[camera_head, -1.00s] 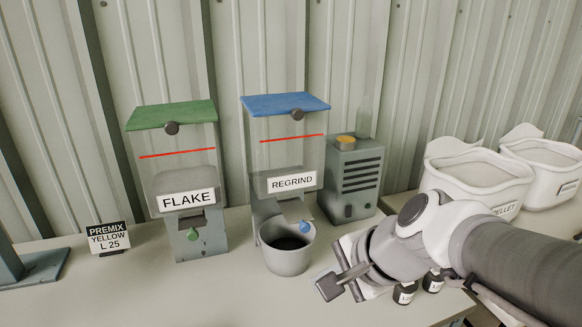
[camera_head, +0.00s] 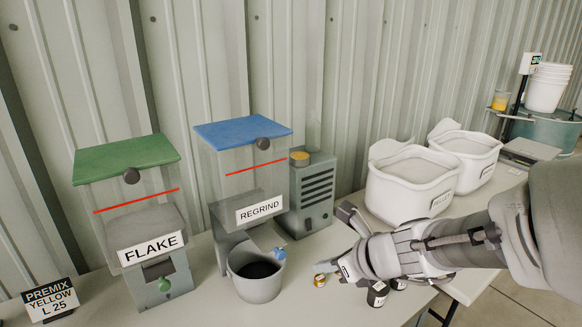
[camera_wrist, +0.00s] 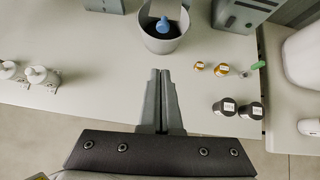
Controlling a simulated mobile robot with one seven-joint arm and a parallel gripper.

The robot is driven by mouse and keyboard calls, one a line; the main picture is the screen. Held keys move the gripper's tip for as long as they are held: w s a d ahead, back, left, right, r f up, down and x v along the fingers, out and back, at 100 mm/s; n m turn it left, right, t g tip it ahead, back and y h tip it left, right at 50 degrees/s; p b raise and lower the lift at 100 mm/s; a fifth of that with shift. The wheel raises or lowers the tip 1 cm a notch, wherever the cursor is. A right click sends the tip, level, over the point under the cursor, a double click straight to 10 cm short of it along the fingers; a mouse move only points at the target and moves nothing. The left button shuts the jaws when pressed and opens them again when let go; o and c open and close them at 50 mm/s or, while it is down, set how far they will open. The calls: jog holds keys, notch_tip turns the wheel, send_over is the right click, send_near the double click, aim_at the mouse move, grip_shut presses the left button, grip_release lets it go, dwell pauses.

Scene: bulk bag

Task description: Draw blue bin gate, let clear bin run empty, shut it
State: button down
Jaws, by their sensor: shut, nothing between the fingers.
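The clear bin labelled REGRIND (camera_head: 233,182) has a blue lid and a red line across its upper part. Grey material shows in its lower part, below the line. Its blue gate knob (camera_head: 280,253) sits low at the chute and also shows in the wrist view (camera_wrist: 162,25). A grey bucket (camera_head: 256,289) stands under the chute with dark contents; whether anything is falling cannot be told. My gripper (camera_head: 347,212) is right of the bucket. In the wrist view its fingers (camera_wrist: 160,72) are together and empty, pointing toward the bucket and apart from the knob.
A green-lidded FLAKE bin (camera_head: 131,238) stands left, with a PREMIX YELLOW sign (camera_head: 50,300). A grey slotted box (camera_head: 316,196) is behind the bucket. Small amber-topped items (camera_wrist: 220,70) and dark jars (camera_wrist: 250,111) lie right of the fingers. White tubs (camera_head: 408,186) stand farther right.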

aim_at(272, 244)
jog(key=r+b+x, duration=0.1)
jog(key=x, duration=0.5)
jog(key=w+a+r+b+x, duration=0.1)
jog(key=b+x, duration=0.1)
jog(key=x, duration=0.5)
jog(key=shift+w, duration=0.3)
jog(key=w+a, duration=0.2)
jog(key=w, duration=0.1)
jog(key=w+a+p, duration=0.1)
jog(key=w, duration=0.1)
jog(key=shift+a+r, duration=0.1)
jog(key=shift+a, duration=0.05)
jog(key=shift+r, duration=0.1)
